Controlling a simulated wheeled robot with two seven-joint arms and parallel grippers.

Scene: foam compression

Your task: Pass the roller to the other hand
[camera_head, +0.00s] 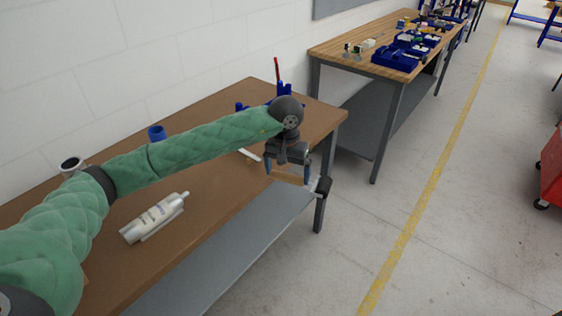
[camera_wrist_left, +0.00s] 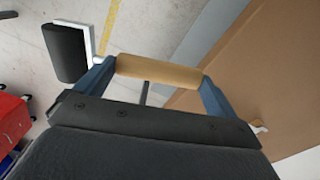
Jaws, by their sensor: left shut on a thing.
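The roller shows in the head view with its black roller head (camera_head: 324,185) out past the table's right-hand front edge. Its tan handle (camera_head: 288,177) lies between the fingers of my left gripper (camera_head: 290,172), which is shut on it. In the left wrist view the tan handle (camera_wrist_left: 158,70) spans my left gripper's blue fingers (camera_wrist_left: 155,80). The black roller head (camera_wrist_left: 66,52) on its white frame sticks out to the upper left. The roller is held in the air, clear of the table. My right gripper is in neither view.
The brown table (camera_head: 215,190) holds a white tube (camera_head: 153,218), a blue cup (camera_head: 157,132) and blue holders (camera_head: 285,90) at its far end. A second workbench (camera_head: 345,48) with blue bins stands behind. A red cart (camera_head: 553,170) is at the right. Open floor lies between.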

